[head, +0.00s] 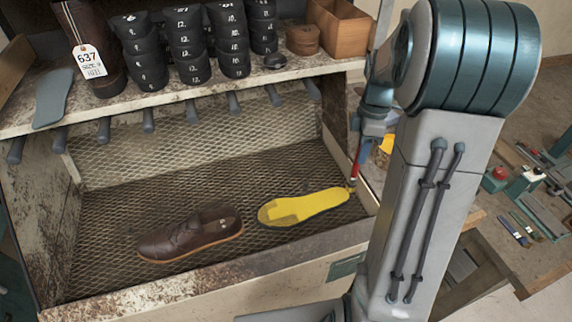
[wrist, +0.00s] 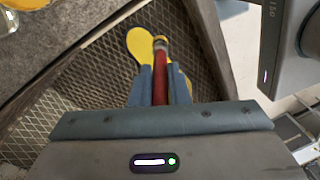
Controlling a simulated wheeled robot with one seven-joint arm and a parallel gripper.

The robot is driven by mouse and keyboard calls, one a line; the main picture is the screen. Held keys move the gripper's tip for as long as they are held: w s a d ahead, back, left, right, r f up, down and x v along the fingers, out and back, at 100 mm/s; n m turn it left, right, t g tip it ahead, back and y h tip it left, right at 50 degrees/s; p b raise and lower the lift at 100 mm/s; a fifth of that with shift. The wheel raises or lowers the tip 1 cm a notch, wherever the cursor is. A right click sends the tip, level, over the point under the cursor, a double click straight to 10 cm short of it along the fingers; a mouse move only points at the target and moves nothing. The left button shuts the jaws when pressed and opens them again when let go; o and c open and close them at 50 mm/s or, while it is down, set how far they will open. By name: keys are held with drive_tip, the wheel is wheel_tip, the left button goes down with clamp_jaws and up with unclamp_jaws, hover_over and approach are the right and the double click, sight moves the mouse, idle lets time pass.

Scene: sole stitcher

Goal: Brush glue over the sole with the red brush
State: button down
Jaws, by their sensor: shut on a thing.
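The yellow sole (head: 322,202) lies flat on the mesh floor of the bench bay. A darker yellow patch shows near its left end; I cannot tell whether it is glue. The sole also shows in the wrist view (wrist: 138,42), partly hidden by the brush and my fingers. My gripper (wrist: 161,80) is shut on the red brush (wrist: 160,92). In the head view, the brush (head: 356,165) points down, its tip at the sole's right end. I cannot tell whether the tip touches it. My arm hides part of the gripper in the head view.
A brown shoe (head: 190,235) lies left of the sole on the mesh. Above is a shelf (head: 200,92) with several numbered black stacks (head: 186,48), and pegs under its edge. A yellow item (head: 385,146) stands right of the bay. Bare mesh (head: 215,175) lies behind the sole.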

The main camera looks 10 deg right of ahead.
drive_tip(key=shift+r, duration=0.55)
drive_tip(key=shift+r+p, duration=0.1)
drive_tip(key=shift+p, duration=0.2)
wheel_tip(320, 180, up, 4)
drive_tip(key=p, duration=0.2)
drive_tip(key=shift+p, duration=0.4)
drive_tip(key=shift+r, duration=0.9)
